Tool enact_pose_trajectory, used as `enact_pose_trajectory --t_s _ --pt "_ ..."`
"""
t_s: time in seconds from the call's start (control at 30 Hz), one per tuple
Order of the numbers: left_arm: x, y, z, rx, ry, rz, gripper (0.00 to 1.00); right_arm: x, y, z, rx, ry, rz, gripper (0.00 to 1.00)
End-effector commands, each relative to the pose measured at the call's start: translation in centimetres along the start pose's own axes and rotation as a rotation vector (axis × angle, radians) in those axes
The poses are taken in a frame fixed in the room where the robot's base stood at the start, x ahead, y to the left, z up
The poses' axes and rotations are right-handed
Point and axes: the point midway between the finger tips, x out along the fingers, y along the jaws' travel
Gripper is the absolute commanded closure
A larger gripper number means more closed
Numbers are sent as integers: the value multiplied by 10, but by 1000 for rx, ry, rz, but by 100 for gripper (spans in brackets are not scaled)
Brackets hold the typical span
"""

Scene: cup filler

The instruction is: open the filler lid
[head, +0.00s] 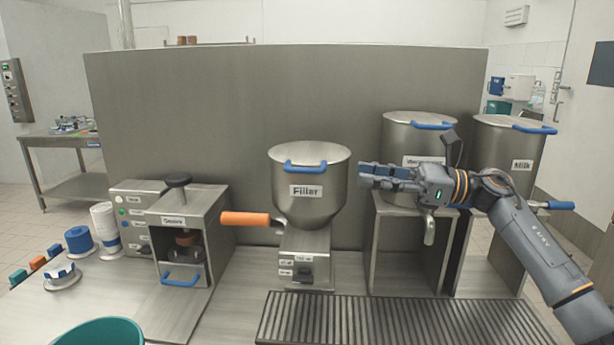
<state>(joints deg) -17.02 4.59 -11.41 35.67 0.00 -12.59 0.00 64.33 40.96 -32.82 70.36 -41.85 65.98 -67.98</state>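The filler (318,211) is a steel bowl-shaped hopper labelled "Filler", in the middle of the head view on a steel stand. Its flat round lid (309,153) looks closed and has a blue handle (305,167) at the front edge. An orange lever (246,218) sticks out to the filler's left. My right gripper (366,175) comes in from the right and points left, a little right of the filler. It appears apart from the blue handle. Its fingers look close together, but the gap between them is not clear. My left gripper is not in view.
Two lidded steel pots stand on frames at the right, the front one (397,134) partly behind my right arm, the other labelled "Milk" (490,146). A sealing machine (178,235) stands left. A slotted grate (400,322) and a teal bin (103,333) are in front.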

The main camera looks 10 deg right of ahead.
Motion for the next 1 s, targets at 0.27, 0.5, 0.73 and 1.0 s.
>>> enact_pose_trajectory --t_s 0.27,0.5,0.73,1.0 --pt "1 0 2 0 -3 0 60 -13 4 7 -101 87 57 66" --pt "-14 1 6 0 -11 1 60 30 7 6 -98 86 59 66" --pt "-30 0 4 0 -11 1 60 79 9 2 -97 84 58 66" --pt "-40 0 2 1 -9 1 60 112 11 -4 -97 84 56 66"
